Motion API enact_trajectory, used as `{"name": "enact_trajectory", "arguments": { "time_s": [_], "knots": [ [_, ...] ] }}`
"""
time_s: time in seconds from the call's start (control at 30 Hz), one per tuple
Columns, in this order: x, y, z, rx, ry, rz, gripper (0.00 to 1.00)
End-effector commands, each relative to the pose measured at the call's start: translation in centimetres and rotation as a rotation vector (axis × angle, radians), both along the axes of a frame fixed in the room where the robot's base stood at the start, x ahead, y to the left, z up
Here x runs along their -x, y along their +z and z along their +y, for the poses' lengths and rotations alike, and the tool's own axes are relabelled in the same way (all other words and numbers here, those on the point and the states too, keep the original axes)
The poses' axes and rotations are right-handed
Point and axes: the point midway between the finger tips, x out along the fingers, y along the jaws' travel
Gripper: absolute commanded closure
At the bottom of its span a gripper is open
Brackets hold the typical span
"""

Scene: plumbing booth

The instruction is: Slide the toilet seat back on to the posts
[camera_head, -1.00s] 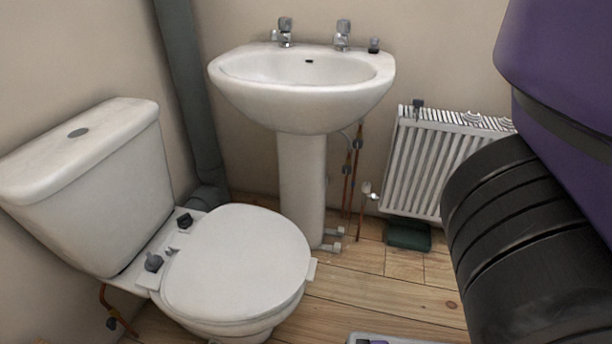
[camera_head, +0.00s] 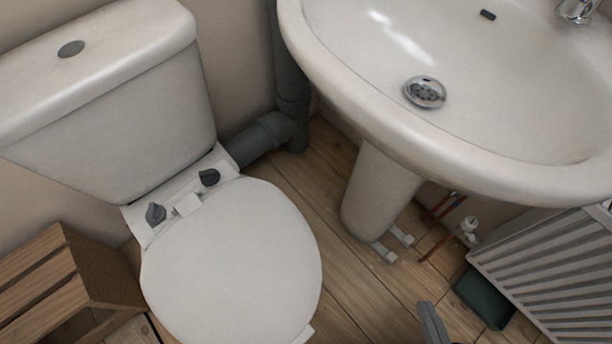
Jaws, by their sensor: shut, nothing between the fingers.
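The toilet seat (camera_head: 235,265), a white oval with its lid down, lies on the toilet bowl. Two dark grey posts, the near one (camera_head: 156,214) and the far one (camera_head: 209,177), stand on the white ledge behind it. A small white hinge tab (camera_head: 187,205) at the seat's back edge lies between the posts. Whether it touches either post I cannot tell. My gripper (camera_head: 431,322) shows only as a grey tip at the bottom edge, shut and empty, well to the right of the seat. The bowl is mostly hidden under the seat.
The cistern (camera_head: 110,110) stands behind the seat. The sink (camera_head: 450,100) and its pedestal (camera_head: 380,190) are to the right, with a radiator (camera_head: 560,260) beyond. A wooden crate (camera_head: 60,285) is at lower left. Floor between the toilet and pedestal is clear.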

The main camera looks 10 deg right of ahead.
Motion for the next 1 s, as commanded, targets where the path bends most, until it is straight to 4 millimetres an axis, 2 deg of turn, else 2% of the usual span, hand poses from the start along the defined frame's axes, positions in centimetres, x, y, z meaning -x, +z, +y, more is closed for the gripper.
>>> {"name": "enact_trajectory", "arguments": {
  "time_s": [0.03, 0.1, 0.2, 0.3, 0.4, 0.5, 0.63, 0.73, 0.9, 1.0],
  "knots": [
    [-0.5, -3.1, -0.7, -0.028, -0.028, 0.059, 1.0],
    [-0.9, -7.8, -1.5, -0.088, -0.064, 0.16, 1.0],
    [-1.5, -14.0, -2.2, -0.191, -0.103, 0.302, 1.0],
    [-2.5, -19.0, -2.1, -0.313, -0.124, 0.428, 1.0],
    [-4.0, -22.7, -1.4, -0.455, -0.12, 0.536, 1.0],
    [-6.1, -24.8, -0.3, -0.612, -0.091, 0.62, 1.0],
    [-9.9, -25.0, 1.5, -0.831, -0.007, 0.689, 1.0],
    [-13.3, -23.1, 2.7, -1.001, 0.097, 0.707, 1.0],
    [-18.9, -17.0, 3.4, -1.251, 0.332, 0.671, 1.0],
    [-21.2, -13.1, 3.1, -1.35, 0.471, 0.625, 1.0]
  ]
}}
